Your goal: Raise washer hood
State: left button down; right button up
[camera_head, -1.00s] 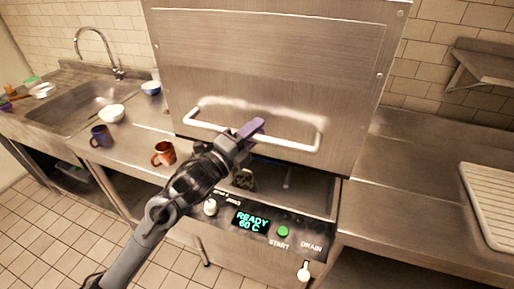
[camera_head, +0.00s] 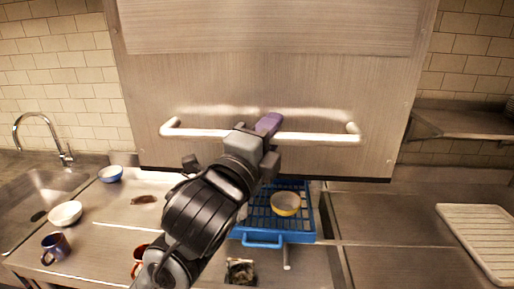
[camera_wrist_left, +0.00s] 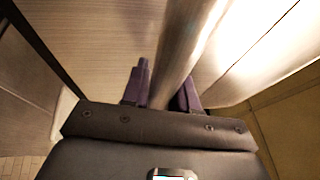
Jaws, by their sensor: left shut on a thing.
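The steel washer hood (camera_head: 270,50) stands raised above the washer opening in the head view. Its pale bar handle (camera_head: 325,136) runs across the lower front. My left gripper (camera_head: 268,126) is shut on the handle near its middle. In the left wrist view the handle (camera_wrist_left: 185,50) passes between the two purple fingers of the left gripper (camera_wrist_left: 163,92). Under the hood a blue rack (camera_head: 262,240) shows, with a yellow and grey bowl (camera_head: 285,203) in it. My left arm hides part of the rack. My right gripper is not in view.
The left counter holds a white bowl (camera_head: 66,214), a blue bowl (camera_head: 110,173), a dark blue mug (camera_head: 55,248) and a red mug (camera_head: 138,262), partly hidden by my arm. A sink (camera_head: 50,190) is at far left. A ribbed white drainer (camera_head: 480,240) lies at right.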

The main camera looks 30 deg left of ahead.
pick_arm(q)
jog(key=shift+a+r, duration=0.1)
jog(key=shift+r, duration=0.55)
jog(key=c, duration=1)
grip_release()
jog(key=shift+o, duration=0.2)
jog(key=shift+f, duration=0.1)
jog(key=shift+s+f, duration=0.15)
jog(key=shift+s, duration=0.4)
jog(key=s+f+b, duration=0.1)
jog(key=s+b, duration=0.1)
jog(key=s, duration=0.7)
jog(key=shift+s+a+f+b, duration=0.15)
jog(key=shift+s+f+b, duration=0.1)
jog(key=shift+f+b, duration=0.1)
